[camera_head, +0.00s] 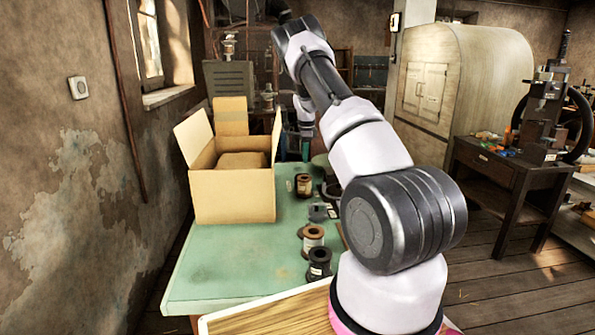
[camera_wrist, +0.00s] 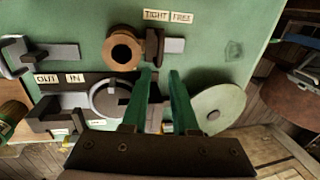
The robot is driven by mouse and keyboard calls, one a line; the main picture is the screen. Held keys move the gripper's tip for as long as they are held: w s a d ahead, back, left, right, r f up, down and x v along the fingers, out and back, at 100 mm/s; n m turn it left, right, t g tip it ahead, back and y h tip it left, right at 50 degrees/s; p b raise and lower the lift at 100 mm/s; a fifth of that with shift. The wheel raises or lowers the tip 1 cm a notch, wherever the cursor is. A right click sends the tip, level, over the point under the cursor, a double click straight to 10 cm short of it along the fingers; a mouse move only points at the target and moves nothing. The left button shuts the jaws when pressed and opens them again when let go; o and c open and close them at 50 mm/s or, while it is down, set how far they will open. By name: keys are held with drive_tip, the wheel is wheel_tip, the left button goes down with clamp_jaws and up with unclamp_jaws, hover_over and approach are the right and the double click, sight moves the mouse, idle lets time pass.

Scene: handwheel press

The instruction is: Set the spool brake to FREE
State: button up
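The spool brake is in the wrist view: a copper-brown spool (camera_wrist: 122,48) with a dark brake slider (camera_wrist: 154,46) at its right side. The labels TIGHT (camera_wrist: 156,15) and FREE (camera_wrist: 181,17) are above it. The slider stands below TIGHT, and a bare grey strip (camera_wrist: 174,46) runs right from it below FREE. My gripper (camera_wrist: 161,73) has two green fingers, open with a narrow gap and nothing seen between the tips. The tips are just below the slider in the picture; contact cannot be told. In the head view my gripper (camera_head: 305,148) is over the green table's far part.
An OUT/IN control (camera_wrist: 60,85) and a round pale green disc (camera_wrist: 212,108) are near the fingers. On the green table (camera_head: 225,270) stand an open cardboard box (camera_head: 235,197) and several spools (camera_head: 313,238). A handwheel press (camera_head: 545,110) stands on a side table at right.

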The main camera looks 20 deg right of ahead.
drive_tip(key=f, duration=0.2)
drive_tip(key=w+f, duration=0.1)
drive_tip(key=f, duration=0.4)
drive_tip(key=shift+w+d, duration=0.15)
clamp_jaws()
idle(1.2)
